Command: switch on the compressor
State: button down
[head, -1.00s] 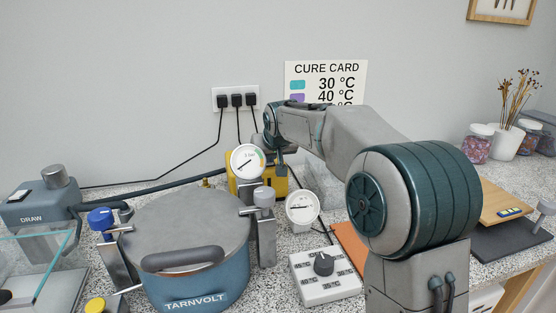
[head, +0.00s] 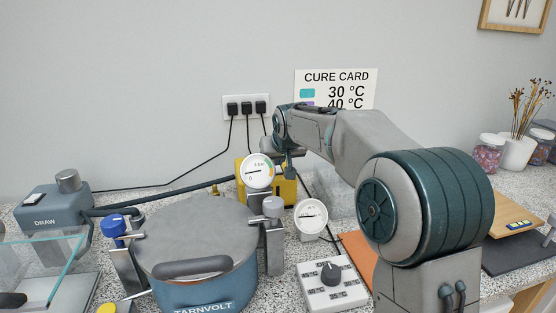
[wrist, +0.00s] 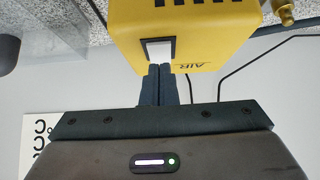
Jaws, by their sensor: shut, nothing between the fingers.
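The compressor (head: 289,190) is a yellow box against the back wall, partly hidden behind the gauges and my arm. The wrist view shows it close up and upside down, marked AIR, with a white switch (wrist: 159,50) on its face. My gripper (wrist: 160,70) is shut and empty. Its fingertips are at the edge of the switch in that view; I cannot tell whether they touch it. The switch's position is unclear. In the head view my gripper (head: 289,168) is in front of the compressor, its tips hard to make out.
A blue TARNVOLT pot (head: 205,285) with a grey lid and upright clamps stands in front, with a round gauge (head: 257,171) behind it. A second gauge (head: 311,215) and a dial box (head: 332,286) are to its right. Cables run from the wall sockets (head: 246,107).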

jog(key=r+p, duration=0.3)
jog(key=r, duration=0.1)
jog(key=shift+s+r, duration=0.2)
jog(key=s+f+v, duration=0.1)
jog(key=v, duration=0.8)
jog(key=shift+s+d+b, duration=0.3)
jog(key=shift+s+d, duration=0.05)
jog(key=shift+s, duration=0.1)
jog(key=s+d+f+m+g+p, duration=0.1)
jog(key=s+d+f+p, duration=0.1)
jog(key=s, duration=0.8)
jog(key=s+d+f+m+g+h+p, duration=0.1)
jog(key=s+d+f, duration=0.4)
jog(key=s, duration=0.5)
jog(key=s+d+f+m+g+h+p, duration=0.1)
jog(key=s+d+f+g+p, duration=0.2)
jog(key=s+d, duration=0.4)
jog(key=s+f+p, duration=0.1)
jog(key=s+p, duration=0.1)
jog(key=s, duration=0.1)
jog(key=shift+s+d, duration=0.2)
jog(key=shift+s, duration=0.2)
